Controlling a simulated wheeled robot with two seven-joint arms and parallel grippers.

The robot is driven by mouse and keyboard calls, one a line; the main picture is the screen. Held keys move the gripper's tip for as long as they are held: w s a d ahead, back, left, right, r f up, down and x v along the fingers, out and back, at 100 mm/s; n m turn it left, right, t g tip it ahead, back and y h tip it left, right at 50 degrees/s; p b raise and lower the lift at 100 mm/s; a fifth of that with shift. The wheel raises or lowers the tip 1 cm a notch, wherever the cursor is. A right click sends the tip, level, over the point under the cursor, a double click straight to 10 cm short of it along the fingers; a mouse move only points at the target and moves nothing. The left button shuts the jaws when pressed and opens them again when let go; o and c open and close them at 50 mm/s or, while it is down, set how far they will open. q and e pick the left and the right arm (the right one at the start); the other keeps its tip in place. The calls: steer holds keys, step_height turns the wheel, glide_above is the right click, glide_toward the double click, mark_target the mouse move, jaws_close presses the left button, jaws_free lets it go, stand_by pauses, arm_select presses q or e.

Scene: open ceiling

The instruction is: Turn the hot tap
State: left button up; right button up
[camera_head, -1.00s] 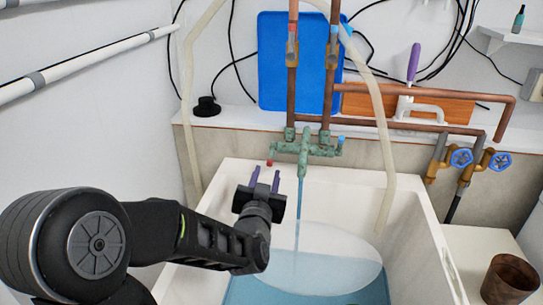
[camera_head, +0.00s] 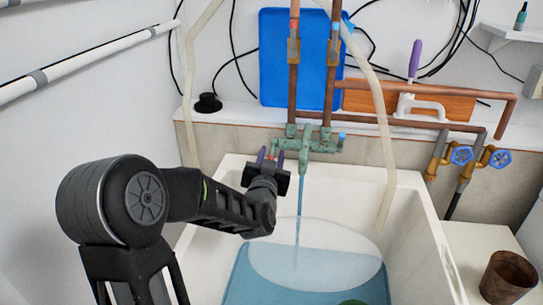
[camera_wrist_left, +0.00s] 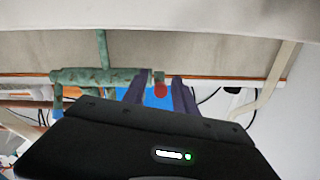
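The old green tap (camera_head: 307,143) is on the wall above the sink, and water runs from its spout. Its blue-ended handle (camera_head: 341,138) is on the right. The red hot tap knob (camera_wrist_left: 160,90) shows in the left wrist view between my left gripper's two fingers (camera_wrist_left: 160,92). My right gripper is out of view.
The white sink (camera_head: 425,240) holds blue water (camera_head: 300,285) with a whitish round thing (camera_head: 315,255) in it. A pale hose (camera_head: 388,140) hangs right of the tap. Blue valve wheels (camera_head: 461,155) and a brown pot (camera_head: 508,278) are at right.

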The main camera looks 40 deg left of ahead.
arm_select(q)
steer(key=shift+c, duration=0.3)
jaws_close()
stand_by(1.1)
